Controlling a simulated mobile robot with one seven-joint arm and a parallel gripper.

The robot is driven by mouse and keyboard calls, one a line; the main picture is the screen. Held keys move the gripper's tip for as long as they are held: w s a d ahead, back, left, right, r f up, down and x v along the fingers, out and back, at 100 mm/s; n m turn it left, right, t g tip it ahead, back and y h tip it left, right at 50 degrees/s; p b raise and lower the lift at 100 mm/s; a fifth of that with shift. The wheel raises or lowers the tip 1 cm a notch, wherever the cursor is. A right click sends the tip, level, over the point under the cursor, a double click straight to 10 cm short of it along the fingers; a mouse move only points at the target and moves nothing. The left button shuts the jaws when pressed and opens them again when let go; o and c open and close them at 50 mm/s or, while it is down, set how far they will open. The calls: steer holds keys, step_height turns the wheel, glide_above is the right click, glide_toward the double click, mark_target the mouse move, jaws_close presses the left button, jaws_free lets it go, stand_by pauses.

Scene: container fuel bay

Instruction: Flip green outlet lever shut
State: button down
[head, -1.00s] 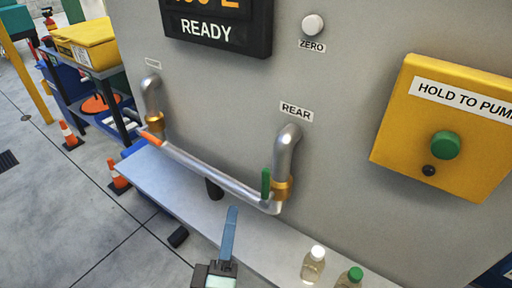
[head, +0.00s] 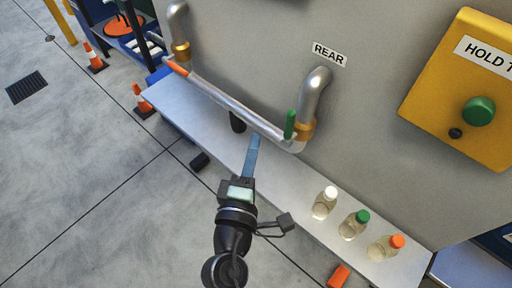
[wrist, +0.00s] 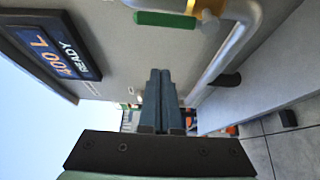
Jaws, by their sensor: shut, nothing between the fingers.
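The green outlet lever (head: 290,124) stands upright at the right end of the silver pipe, by the brass fitting (head: 304,130) under the REAR label. It also shows in the wrist view as a green handle (wrist: 166,19) near the top. My gripper (head: 254,142) is shut and empty, its blue-grey fingers pointing up toward the pipe, to the left of the lever and apart from it in the picture. In the wrist view the closed fingers (wrist: 160,95) lie below the lever. An orange lever (head: 177,69) lies along the pipe's left end.
A pale shelf (head: 200,113) runs below the pipe (head: 235,106). Bottles with white (head: 324,203), green (head: 354,225) and orange (head: 386,248) caps stand on its right part. A yellow HOLD TO PUMP box (head: 466,90) is at right. The floor at left is mostly clear.

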mark_target(289, 129)
steer(key=w+d+p, duration=0.2)
steer(key=w+d, duration=0.2)
steer(key=w, duration=0.1)
steer(key=shift+d, duration=0.15)
steer(key=shift+w+f, duration=0.15)
stand_by(0.4)
steer(key=shift+d+b, duration=0.1)
steer(key=shift+b, duration=0.45)
steer(key=shift+s+d+m+b, duration=0.1)
steer(key=shift+s+m+b, duration=0.1)
steer(key=shift+m+b, duration=0.2)
